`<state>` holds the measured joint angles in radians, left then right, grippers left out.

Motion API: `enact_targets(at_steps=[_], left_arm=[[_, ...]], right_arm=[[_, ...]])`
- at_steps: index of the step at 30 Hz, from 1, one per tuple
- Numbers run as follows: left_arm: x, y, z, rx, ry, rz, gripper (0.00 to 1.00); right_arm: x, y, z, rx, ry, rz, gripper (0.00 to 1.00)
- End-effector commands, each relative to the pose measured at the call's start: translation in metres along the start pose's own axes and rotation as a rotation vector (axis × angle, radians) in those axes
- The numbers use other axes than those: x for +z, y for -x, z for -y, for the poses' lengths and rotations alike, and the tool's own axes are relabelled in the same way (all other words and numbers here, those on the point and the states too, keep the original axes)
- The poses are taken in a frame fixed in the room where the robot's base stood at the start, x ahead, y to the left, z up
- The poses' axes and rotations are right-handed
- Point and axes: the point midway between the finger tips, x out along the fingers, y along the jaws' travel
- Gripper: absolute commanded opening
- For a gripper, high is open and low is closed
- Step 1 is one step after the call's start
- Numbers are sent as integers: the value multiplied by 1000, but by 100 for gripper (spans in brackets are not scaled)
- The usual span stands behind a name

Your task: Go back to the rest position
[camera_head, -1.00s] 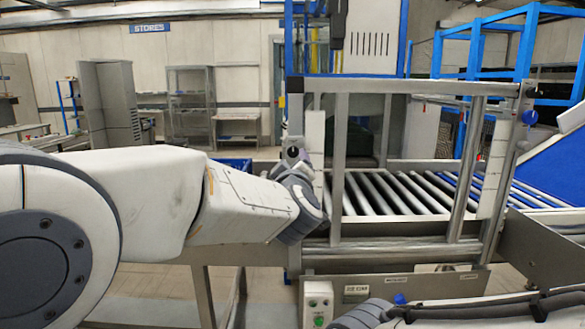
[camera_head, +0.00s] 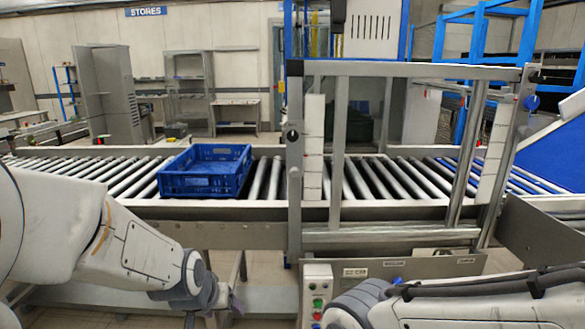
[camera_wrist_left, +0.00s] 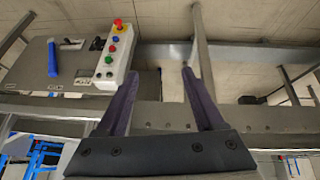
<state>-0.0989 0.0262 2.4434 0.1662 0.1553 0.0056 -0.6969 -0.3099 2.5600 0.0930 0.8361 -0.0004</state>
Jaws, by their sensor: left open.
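My left gripper (camera_head: 230,303) hangs low in front of the conveyor frame in the head view, mostly hidden behind my own left wrist. In the left wrist view its two purple fingers (camera_wrist_left: 158,82) are spread apart with nothing between them. A blue crate (camera_head: 163,185) sits on the roller conveyor (camera_head: 110,178), left of the gate post, well above and apart from the gripper. My right arm (camera_head: 440,308) shows at the lower right of the head view; its gripper is out of the picture.
A metal gate frame (camera_head: 415,69) stands over the rollers right of the crate. A control box (camera_head: 317,291) with coloured buttons hangs below it; it also shows in the left wrist view (camera_wrist_left: 114,56). The conveyor's side rail (camera_head: 240,208) runs behind my left gripper.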

Motion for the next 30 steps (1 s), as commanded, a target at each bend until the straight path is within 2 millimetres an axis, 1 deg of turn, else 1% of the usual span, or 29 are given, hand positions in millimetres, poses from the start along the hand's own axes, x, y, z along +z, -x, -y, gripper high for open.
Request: enact_targets(at_steps=[1, 3, 11, 12, 15, 20, 23, 26, 29, 30], left_arm=[[14, 0, 9, -15, -9, 42, 70], [32, 1, 19, -33, -25, 98, 70], [94, 10, 51, -89, -73, 287, 70], [90, 21, 41, -77, -99, 291, 70], [90, 37, 20, -50, -153, 306, 70], [94, 64, -10, -9, -240, 338, 70], [98, 86, -30, 20, -306, 361, 70], [105, 112, -51, 53, -382, 388, 70], [115, 143, -72, 89, -473, 420, 70], [120, 157, -79, 104, -512, 435, 70]], right_arm=[[0, 0, 0, 0, 0, 0, 64], [0, 0, 0, 0, 0, 0, 64], [0, 0, 0, 0, 0, 0, 64], [0, 8, 1, 0, 0, 0, 64], [-1, 18, 1, 0, 0, 0, 64], [-2, 34, 2, 0, 0, 0, 64], [-2, 46, 3, 0, 0, 0, 64], [-3, 59, 4, 0, 0, 0, 64], [-4, 75, 5, 0, 0, 0, 64], [-4, 82, 6, 0, 0, 0, 64]])
